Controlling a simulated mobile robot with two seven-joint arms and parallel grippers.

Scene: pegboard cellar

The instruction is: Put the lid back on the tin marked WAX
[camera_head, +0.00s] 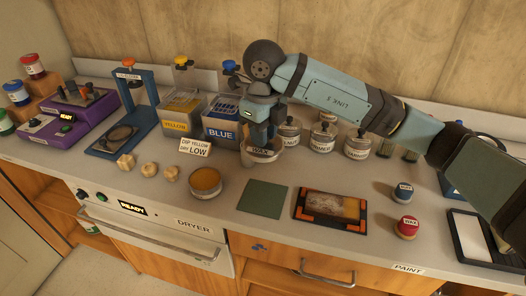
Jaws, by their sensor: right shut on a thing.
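A round open tin (205,183) with amber contents stands on the bench in front of the yellow and blue boxes; I cannot read any mark on it. My right gripper (261,141) points down and is shut on a grey round thing (263,155) with a white label, to the right of and behind the open tin. The label is too small to read, and I cannot tell whether this thing is a lid. A small red-topped pot marked WAX (407,224) stands near the front right edge. My left gripper is not in view.
Several labelled tins, one marked PRIMER (323,138), stand behind my right arm. A green mat (264,198) and a black-and-orange tray (300,213) lie at the front. A sign reading LOW (196,147) stands behind wooden blocks (148,170).

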